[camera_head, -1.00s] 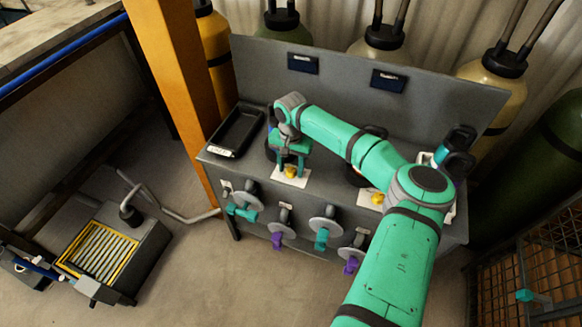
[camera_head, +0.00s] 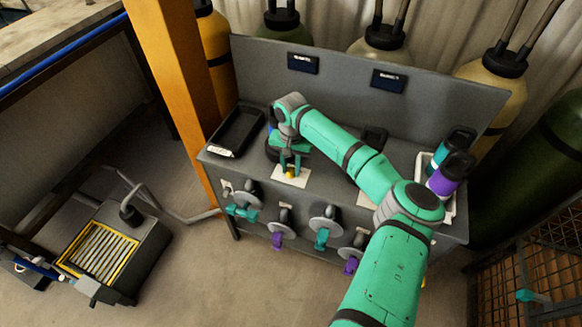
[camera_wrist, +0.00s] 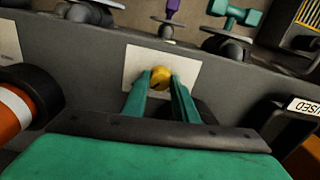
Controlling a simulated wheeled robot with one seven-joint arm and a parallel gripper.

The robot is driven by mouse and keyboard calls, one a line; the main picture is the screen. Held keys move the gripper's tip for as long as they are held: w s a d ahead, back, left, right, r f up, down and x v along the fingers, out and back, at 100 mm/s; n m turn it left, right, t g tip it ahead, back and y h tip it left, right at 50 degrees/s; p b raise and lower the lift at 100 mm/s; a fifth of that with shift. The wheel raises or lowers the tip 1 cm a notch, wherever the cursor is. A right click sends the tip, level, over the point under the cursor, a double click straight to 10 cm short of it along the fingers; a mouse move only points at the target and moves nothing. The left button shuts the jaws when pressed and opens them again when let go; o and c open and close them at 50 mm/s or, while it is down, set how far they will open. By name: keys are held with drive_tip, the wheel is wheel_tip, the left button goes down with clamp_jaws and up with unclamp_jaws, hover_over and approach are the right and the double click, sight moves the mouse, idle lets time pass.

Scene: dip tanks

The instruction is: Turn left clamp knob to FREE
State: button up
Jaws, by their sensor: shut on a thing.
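The yellow left clamp knob (camera_head: 290,175) sits on a white plate at the left of the grey bench top, near the front edge. It also shows in the wrist view (camera_wrist: 160,76), with a dark mark on its face. My gripper (camera_head: 290,168) points down at the knob. In the wrist view its two green fingers (camera_wrist: 161,82) are shut on the knob, one on each side. The white plate (camera_wrist: 190,65) shows no readable lettering, so I cannot tell the knob's setting.
A black tray (camera_head: 236,132) lies left of my gripper. Valves with teal and purple handles (camera_head: 277,241) stick out of the bench front. Bottles (camera_head: 447,174) stand in a white tray at the right. An orange post (camera_head: 178,90) rises at the left.

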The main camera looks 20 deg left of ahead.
drive_tip(key=n, duration=0.8)
drive_tip(key=shift+n, duration=0.3)
drive_tip(key=n, duration=0.4)
drive_tip(key=shift+a, duration=0.1)
drive_tip(key=shift+n, duration=2.1)
drive_tip(key=o, duration=1.1)
drive_tip(key=shift+c, duration=0.2)
drive_tip(key=shift+r, duration=0.15)
